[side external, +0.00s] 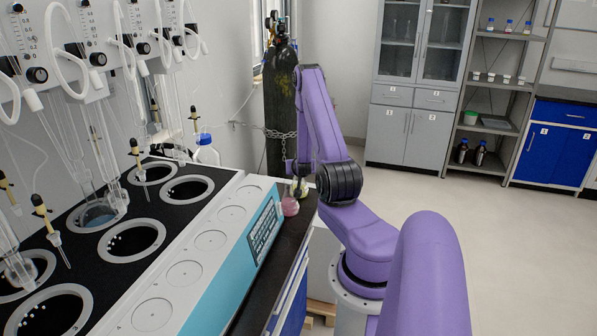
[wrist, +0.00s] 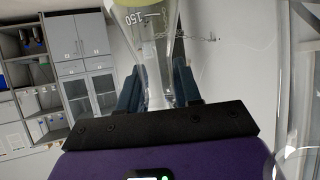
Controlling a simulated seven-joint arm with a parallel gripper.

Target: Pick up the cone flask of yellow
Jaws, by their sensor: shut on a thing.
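The cone flask of yellow (wrist: 146,22) is clear glass with a "150" mark and yellow liquid at the top edge of the wrist view. My gripper (wrist: 157,82) is shut on its narrow neck, with one dark finger on each side. In the side external view the yellow flask (side external: 299,188) shows small, below my gripper (side external: 299,172), at the bench's far end. I cannot tell there whether its base touches the bench. The fingers are hard to make out in that view.
A flask of pink liquid (side external: 290,207) stands just in front of the yellow one on the dark bench (side external: 256,291). The multi distiller (side external: 213,240), with several round wells and glassware, is on the left. A chained gas cylinder (side external: 281,105) stands behind. A blue-capped bottle (side external: 206,152) is nearby.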

